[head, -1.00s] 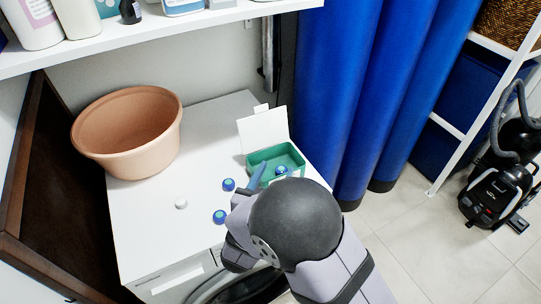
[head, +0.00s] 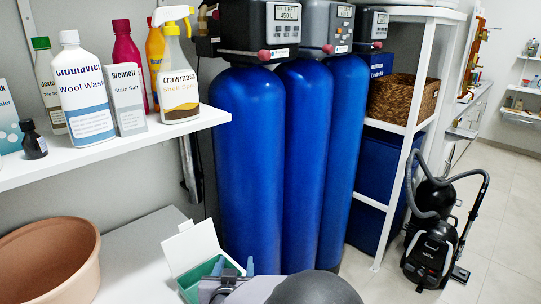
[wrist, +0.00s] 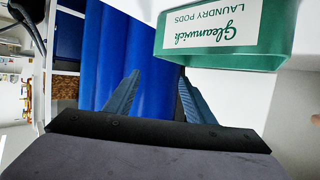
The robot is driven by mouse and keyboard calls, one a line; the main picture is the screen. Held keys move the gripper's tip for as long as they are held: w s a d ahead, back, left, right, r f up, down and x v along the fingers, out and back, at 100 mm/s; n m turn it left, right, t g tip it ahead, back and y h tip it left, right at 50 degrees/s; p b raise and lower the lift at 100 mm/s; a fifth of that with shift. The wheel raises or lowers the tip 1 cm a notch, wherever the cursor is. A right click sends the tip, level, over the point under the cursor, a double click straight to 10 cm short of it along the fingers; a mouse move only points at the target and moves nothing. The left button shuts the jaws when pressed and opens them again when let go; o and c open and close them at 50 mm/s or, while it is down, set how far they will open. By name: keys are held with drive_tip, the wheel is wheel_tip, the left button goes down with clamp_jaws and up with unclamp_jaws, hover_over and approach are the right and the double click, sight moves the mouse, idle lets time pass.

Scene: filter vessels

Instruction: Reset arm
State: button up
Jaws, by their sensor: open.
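The inside of the box and any pods are not visible now.
Blue filter vessels (head: 252,165) stand behind the box. A terracotta tub (head: 48,262) is at lower left on the white top (head: 135,250). A shelf (head: 120,152) with bottles hangs above. A vacuum cleaner (head: 432,245) stands on the floor at right.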

drive_tip(key=s+d+f+g+p, duration=0.1)
drive_tip(key=s+d+g+p, duration=0.4)
drive_tip(key=s+d+g, duration=0.8)
drive_tip(key=s+d, duration=1.1)
drive_tip(key=s, duration=0.2)
drive_tip(key=shift+d+f+g, duration=0.35)
drive_tip(key=shift+f+g, duration=0.05)
